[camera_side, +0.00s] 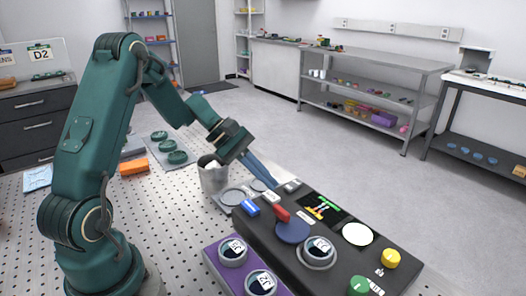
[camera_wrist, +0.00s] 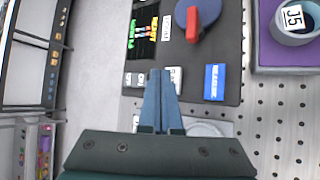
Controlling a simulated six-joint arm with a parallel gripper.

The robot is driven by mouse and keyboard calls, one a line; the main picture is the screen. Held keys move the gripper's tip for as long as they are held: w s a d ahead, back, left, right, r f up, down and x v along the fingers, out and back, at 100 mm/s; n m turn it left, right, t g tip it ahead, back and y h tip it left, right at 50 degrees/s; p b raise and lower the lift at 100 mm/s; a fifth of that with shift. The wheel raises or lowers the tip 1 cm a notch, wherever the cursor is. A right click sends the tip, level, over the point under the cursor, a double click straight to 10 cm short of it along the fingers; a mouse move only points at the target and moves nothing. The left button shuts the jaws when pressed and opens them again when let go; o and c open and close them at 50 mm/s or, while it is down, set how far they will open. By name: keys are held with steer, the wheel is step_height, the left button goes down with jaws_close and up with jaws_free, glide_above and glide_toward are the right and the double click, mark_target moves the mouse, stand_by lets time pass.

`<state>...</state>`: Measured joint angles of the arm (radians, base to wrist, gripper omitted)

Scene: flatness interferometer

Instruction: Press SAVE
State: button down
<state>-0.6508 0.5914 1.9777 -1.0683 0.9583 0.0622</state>
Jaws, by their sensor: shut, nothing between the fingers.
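The black instrument panel (camera_side: 322,248) has a row of small pale keys along its far edge. One pale key (camera_side: 271,197) stands beside the blue key. In the wrist view a pale key (camera_wrist: 176,76) lies just right of my fingertips, and smaller pale keys (camera_wrist: 138,79) lie to their left. Their lettering is too small to read, so I cannot tell which is SAVE. My gripper (camera_side: 275,186) is shut and empty, its blue fingers reaching down to this row; in the wrist view its tips (camera_wrist: 160,75) cover part of it. I cannot tell whether they touch a key.
A blue MEASURE key (camera_wrist: 214,82) sits right of the fingers. A red lever (camera_wrist: 191,24) on a blue disc and a lit screen (camera_side: 321,207) are close by. A grey bin (camera_side: 213,180) stands behind the panel. A purple tray (camera_side: 222,268) holds round labelled pieces.

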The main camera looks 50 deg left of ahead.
mark_target(267, 194)
steer(key=shift+f, duration=0.2)
steer(key=shift+f, duration=0.25)
steer(key=shift+f, duration=0.45)
stand_by(0.9)
steer(key=shift+r, duration=0.9)
steer(key=shift+r, duration=2.5)
steer(key=shift+d, duration=0.1)
